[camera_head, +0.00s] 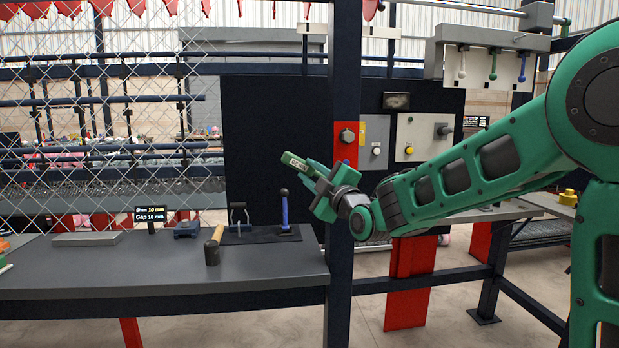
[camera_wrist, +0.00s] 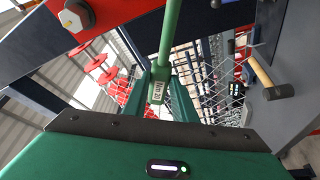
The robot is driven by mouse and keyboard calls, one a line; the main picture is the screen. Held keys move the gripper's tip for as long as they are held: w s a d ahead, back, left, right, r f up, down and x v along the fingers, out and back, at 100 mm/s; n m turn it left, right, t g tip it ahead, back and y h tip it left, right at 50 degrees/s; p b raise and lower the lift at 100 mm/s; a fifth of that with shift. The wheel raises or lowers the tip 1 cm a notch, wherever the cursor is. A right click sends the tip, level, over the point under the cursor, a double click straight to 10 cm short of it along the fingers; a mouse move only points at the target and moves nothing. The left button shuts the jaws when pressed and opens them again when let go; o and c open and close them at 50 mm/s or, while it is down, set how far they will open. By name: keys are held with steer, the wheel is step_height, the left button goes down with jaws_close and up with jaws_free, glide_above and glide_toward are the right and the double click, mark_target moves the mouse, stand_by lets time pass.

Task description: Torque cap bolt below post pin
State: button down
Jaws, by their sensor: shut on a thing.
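My gripper (camera_head: 316,178) is in front of the dark blue upright post (camera_head: 342,60), shut on a green tool (camera_head: 292,160) with a pale label. In the wrist view the tool's green shaft (camera_wrist: 170,35) runs from between the fingers (camera_wrist: 160,82) out of the top edge. A red plate (camera_head: 340,128) on the post carries a hex bolt head (camera_head: 347,137), just above the gripper in the head view. The bolt head also shows in the wrist view (camera_wrist: 76,15), left of the tool and apart from it. A blue spot lies below it; I cannot tell whether it is the pin.
A grey bench (camera_head: 110,265) at lower left bears a mallet (camera_head: 212,250), a blue-handled lever (camera_head: 284,210) and a small display (camera_head: 149,215). Chainlink mesh (camera_head: 90,110) hangs behind it. A control panel (camera_head: 425,137) stands right of the post.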

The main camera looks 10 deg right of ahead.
steer(key=shift+w, duration=0.8)
steer(key=shift+s, duration=0.1)
steer(key=shift+d+r+m+t+h, duration=0.55)
steer(key=shift+d+r+m, duration=0.5)
steer(key=shift+m, duration=0.65)
steer(key=shift+d+r+m+t+h, duration=0.45)
steer(key=shift+d+r+m+h, duration=0.3)
steer(key=shift+d+m, duration=0.7)
steer(key=shift+d+r+m+t+h, duration=0.5)
steer(key=shift+d+r+m, duration=0.5)
steer(key=shift+m, duration=0.95)
steer(key=shift+r, duration=0.1)
steer(key=shift+a, duration=0.2)
steer(key=shift+a+f+n+g+y, duration=0.55)
steer(key=shift+a+f+n, duration=0.55)
steer(key=shift+n, duration=0.6)
steer(key=shift+a+f+n+g+y, duration=0.55)
steer(key=shift+a+f+n, duration=0.55)
steer(key=shift+n, duration=0.6)
steer(key=shift+a+f+n+g+y, duration=0.4)
steer(key=shift+a+f+n+y, duration=0.5)
steer(key=shift+n, duration=0.8)
